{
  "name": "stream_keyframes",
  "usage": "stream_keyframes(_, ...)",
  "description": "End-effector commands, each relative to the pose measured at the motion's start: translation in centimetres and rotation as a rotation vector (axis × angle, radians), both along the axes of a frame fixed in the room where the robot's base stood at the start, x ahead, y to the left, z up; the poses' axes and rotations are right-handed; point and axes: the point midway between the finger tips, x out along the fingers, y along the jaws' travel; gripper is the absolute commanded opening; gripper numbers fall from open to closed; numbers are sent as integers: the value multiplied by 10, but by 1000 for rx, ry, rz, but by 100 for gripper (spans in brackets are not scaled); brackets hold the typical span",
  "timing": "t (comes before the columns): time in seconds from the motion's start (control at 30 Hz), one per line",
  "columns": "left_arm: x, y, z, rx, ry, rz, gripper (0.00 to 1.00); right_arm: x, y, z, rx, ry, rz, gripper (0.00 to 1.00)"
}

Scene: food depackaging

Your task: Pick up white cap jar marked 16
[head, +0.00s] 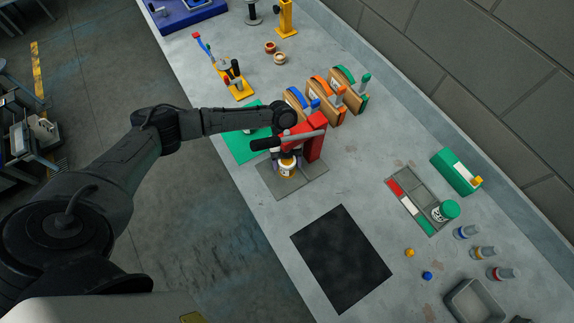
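A small jar (287,172) with a pale body and an orange-yellow band stands on a grey tiled pad (310,189), under a red press-like fixture (316,148) with a dark-gripped lever. My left gripper (287,160) is at the jar's upper part, with dark fingers on either side of it. The gripper and fixture hide much of the jar's top, and I cannot tell whether the fingers touch it. No number 16 is readable. A second jar (445,211) with a green cap stands on a marked grey tray at the right. My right gripper is not visible.
The tray (408,206) has red, white and green strips. A black mat (341,258) lies bare in front. Orange and blue small pieces, several small bottles and a grey bin (474,302) are at lower right. Coloured wheel-like fixtures (327,101) stand behind the red fixture.

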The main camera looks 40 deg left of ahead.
Motion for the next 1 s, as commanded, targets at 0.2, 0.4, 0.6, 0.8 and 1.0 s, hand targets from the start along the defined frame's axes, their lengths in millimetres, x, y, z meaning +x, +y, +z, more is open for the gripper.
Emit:
stream_keyframes(0.2,0,0,0,0,0,0,47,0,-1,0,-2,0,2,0)
stream_keyframes(0.4,0,0,0,0,0,0,31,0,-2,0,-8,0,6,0)
stream_keyframes(0.6,0,0,2,-1,-1,0,31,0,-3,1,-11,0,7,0)
stream_keyframes(0.8,-5,2,9,1,1,0,31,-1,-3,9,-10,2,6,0)
stream_keyframes(1.0,-28,2,10,1,3,-18,31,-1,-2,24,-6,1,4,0)
